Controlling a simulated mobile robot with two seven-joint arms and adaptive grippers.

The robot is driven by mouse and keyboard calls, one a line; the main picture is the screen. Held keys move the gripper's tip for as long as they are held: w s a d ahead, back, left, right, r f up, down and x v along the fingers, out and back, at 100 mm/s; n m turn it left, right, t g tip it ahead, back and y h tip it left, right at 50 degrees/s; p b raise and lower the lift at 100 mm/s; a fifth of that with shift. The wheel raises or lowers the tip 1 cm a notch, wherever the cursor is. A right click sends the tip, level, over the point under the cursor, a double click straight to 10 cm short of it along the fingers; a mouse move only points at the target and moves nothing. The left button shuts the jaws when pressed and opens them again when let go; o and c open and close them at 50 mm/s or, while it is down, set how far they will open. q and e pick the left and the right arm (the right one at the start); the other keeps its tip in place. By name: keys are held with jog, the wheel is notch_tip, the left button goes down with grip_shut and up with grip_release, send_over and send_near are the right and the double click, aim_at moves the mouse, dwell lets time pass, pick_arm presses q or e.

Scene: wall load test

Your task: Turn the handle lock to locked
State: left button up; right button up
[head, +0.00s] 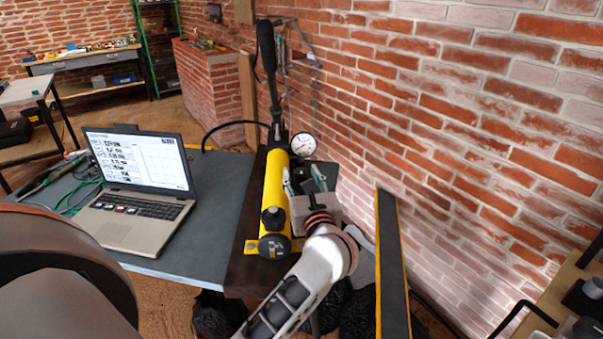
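A yellow hand pump (272,192) lies along the dark edge of the grey bench. Its long black handle (267,55) stands upright at the far end. A round white gauge (303,144) sits beside it on the right. My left gripper (304,178) is close beside the pump's right side, below the gauge, with its fingers apart. I cannot tell whether it touches the pump. No handle lock can be made out; the gripper covers part of that area. My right gripper is not in view.
An open laptop (138,185) stands on the grey bench (222,215), left of the pump. Tools and green cables lie further left. A brick wall (460,110) bounds the right side. A black, yellow-edged upright panel (392,265) stands right of my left arm.

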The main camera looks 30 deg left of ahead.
pick_arm(q)
jog(key=shift+w+a, duration=0.3)
jog(key=shift+a, duration=0.05)
jog(key=c, duration=1.1)
jog(key=shift+c, duration=0.2)
